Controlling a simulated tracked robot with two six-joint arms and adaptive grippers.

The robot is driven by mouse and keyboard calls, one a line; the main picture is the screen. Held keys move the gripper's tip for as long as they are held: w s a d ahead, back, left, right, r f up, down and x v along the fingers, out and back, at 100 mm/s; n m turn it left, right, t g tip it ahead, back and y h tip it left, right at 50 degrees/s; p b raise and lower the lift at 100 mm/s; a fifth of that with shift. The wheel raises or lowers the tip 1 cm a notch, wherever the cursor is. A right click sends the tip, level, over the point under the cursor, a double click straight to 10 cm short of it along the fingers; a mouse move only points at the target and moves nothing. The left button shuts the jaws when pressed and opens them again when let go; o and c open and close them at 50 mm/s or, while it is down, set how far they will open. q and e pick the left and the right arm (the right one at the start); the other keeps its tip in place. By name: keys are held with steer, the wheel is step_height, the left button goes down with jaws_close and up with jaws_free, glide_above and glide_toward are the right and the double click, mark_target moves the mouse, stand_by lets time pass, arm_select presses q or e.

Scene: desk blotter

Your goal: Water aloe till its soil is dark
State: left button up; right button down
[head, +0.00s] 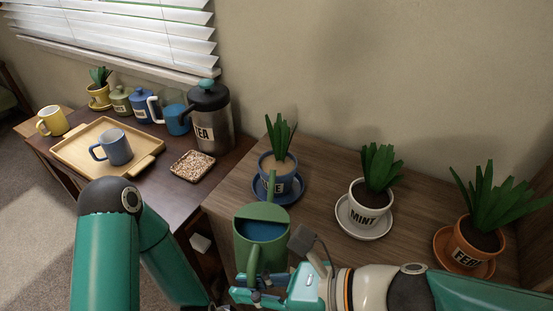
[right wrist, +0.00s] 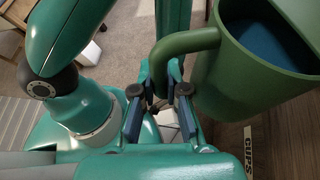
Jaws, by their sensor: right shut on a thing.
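The aloe stands in a blue pot (head: 267,165) on a blue saucer (head: 292,196); its label is partly hidden by the can's spout. Its soil (head: 279,168) looks light tan. The green watering can (head: 243,228) holds blue water (head: 262,231). Its spout points away from me, the tip overlapping the front of the aloe pot; I see no stream. My right gripper (head: 262,288) is shut on the can's handle. The right wrist view shows its fingers (right wrist: 159,108) around the green handle (right wrist: 184,42), with the can (right wrist: 235,75) at right. My left gripper is out of view.
A white mint pot (head: 368,205) and a terracotta fern pot (head: 478,242), both with dark soil, stand to the right. On the left desk are a wooden tray (head: 75,152) with a blue mug (head: 116,147), a tea press (head: 212,120) and a seed-covered square (head: 192,166).

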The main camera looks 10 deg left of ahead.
mark_target(251, 261)
steer(key=shift+w+r+m+g+p, duration=0.25)
steer(key=shift+r+p, duration=0.6)
steer(key=shift+p, duration=0.5)
steer(key=shift+w+r+m+g+p, duration=0.15)
steer(key=shift+w+r+m+p, duration=0.15)
steer(key=shift+r+p, duration=0.8)
steer(key=shift+w+f+p, duration=0.1)
steer(key=shift+f+p, duration=0.1)
steer(key=shift+p, duration=0.2)
steer(key=shift+w+r+p, duration=0.25)
steer(key=shift+r+p, duration=0.15)
steer(key=shift+p, duration=0.3)
stand_by(0.7)
steer(key=s+f+b, duration=0.1)
steer(key=f+b, duration=0.1)
steer(key=b, duration=0.2)
steer(key=f+n+t+b, duration=0.1)
steer(key=f+b, duration=0.1)
steer(key=b, duration=0.2)
steer(key=s+f+n+b, duration=0.1)
steer(key=f+b, duration=0.2)
steer(key=b, duration=0.1)
steer(key=shift+s, duration=0.3)
steer(key=f+t+b, duration=0.1)
steer(key=f+b, duration=0.1)
steer(key=b, duration=0.2)
steer(key=shift+s+n, duration=0.2)
steer(key=shift+n, duration=0.15)
